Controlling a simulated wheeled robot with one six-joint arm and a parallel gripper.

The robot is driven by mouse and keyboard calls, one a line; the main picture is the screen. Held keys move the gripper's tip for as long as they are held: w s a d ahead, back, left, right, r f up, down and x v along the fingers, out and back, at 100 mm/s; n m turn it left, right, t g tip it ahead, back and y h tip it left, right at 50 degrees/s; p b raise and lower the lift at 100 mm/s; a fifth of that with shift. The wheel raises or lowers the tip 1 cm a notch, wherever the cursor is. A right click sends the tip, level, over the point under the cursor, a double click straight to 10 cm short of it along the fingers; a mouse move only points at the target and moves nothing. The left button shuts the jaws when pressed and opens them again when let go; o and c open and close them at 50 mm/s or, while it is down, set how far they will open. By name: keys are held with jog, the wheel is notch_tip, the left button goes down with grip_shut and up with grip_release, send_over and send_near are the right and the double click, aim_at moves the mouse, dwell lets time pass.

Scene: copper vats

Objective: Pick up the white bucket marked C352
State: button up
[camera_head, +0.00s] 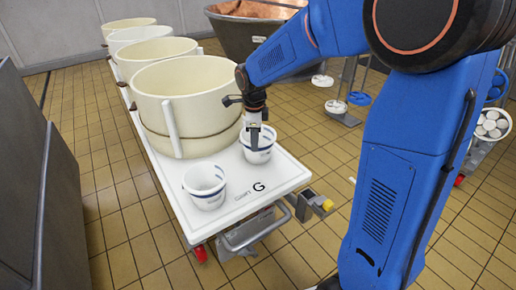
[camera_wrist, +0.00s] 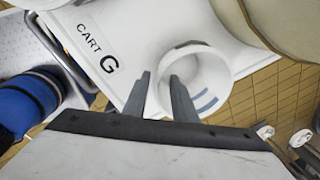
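Two white buckets with blue bands stand upright on the front end of the white cart (camera_head: 232,217) marked G. The left bucket (camera_head: 207,187) is clear of my arm. The right bucket (camera_head: 258,155) is directly under my gripper (camera_head: 258,128). In the wrist view, my gripper (camera_wrist: 160,74) has its two fingers apart, with the near rim of a white bucket (camera_wrist: 213,72) between or just beyond them. I cannot tell whether they touch it. No C352 marking is legible on either bucket, and part of the right bucket is hidden by my gripper.
Large cream vats (camera_head: 188,97) stand in a row on the cart behind the buckets. A copper vat (camera_head: 250,25) is at the back. A dark panel (camera_head: 30,180) is at the left. Stands with white and blue discs (camera_head: 336,106) are at the right. Tiled floor surrounds the cart.

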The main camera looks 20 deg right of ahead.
aim_at(257, 156)
jog(key=f, duration=0.2)
jog(key=d+f, duration=0.1)
jog(key=f, duration=0.2)
jog(key=shift+w, duration=0.2)
jog(key=shift+w+f, duration=0.1)
jog(key=shift+f, duration=0.5)
grip_shut()
